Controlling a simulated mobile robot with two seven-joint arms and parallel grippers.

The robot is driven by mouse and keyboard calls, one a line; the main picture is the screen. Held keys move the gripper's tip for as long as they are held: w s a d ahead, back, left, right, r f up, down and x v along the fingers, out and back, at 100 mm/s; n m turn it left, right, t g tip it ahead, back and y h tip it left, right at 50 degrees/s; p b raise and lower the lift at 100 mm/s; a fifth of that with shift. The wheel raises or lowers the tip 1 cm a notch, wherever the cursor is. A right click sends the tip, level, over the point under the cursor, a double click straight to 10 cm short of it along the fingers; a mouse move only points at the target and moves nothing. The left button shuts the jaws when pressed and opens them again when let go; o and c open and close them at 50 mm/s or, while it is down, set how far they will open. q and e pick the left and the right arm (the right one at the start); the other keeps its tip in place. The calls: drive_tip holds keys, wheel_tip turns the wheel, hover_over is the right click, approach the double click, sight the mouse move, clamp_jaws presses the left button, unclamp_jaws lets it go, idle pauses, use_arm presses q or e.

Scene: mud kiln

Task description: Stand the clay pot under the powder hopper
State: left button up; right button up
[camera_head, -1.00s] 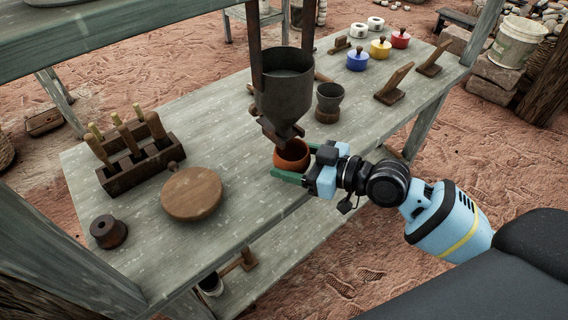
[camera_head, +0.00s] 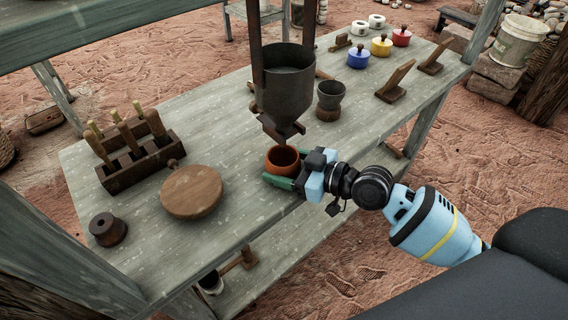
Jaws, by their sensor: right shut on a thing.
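The orange-brown clay pot (camera_head: 281,158) is upright near the front edge of the grey table, its dark open mouth facing up. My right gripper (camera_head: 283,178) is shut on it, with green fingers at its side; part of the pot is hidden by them. The dark metal powder hopper (camera_head: 286,92) hangs above the table on two straps, its spout (camera_head: 277,130) a little behind and above the pot in the picture. I cannot tell whether the pot's base touches the table. My left gripper is not in view.
A round wooden board (camera_head: 192,191), a wooden tool rack (camera_head: 138,163) and a dark spool (camera_head: 108,229) stand on the left. A dark cup (camera_head: 329,97) is right of the hopper. Blue (camera_head: 358,57), yellow (camera_head: 381,46) and red (camera_head: 401,37) lidded pots stand farther back.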

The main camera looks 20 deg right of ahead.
drive_tip(key=shift+f, duration=0.15)
drive_tip(key=o, duration=1.2)
drive_tip(key=shift+r, duration=0.25)
drive_tip(key=shift+b+v, duration=0.8)
drive_tip(key=shift+v, duration=5.2)
